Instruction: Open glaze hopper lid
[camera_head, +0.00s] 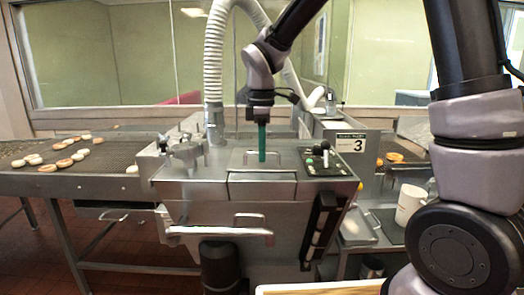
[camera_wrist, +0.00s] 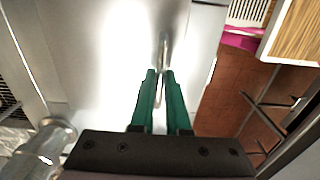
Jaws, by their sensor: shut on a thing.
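The glaze hopper lid (camera_head: 240,163) is a flat metal panel on top of the steel machine. It lies level and looks closed. Its bar handle (camera_head: 274,153) stands up from the lid. My gripper (camera_head: 262,160) points down with its green fingers at the handle. In the wrist view, the fingers of my gripper (camera_wrist: 160,75) are shut on the handle (camera_wrist: 163,42), which runs between them. The lid (camera_wrist: 100,45) shows there as a bright, shiny surface. The part of the handle within the grip is partly hidden by the fingers.
A control panel with a black-knobbed lever (camera_head: 325,147) sits right of the lid. A clamp-like fitting (camera_head: 185,148) is at the left, and a white hose (camera_head: 213,70) rises behind. A conveyor (camera_head: 60,180) with doughnuts extends left. A white mug (camera_head: 409,204) stands at the right.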

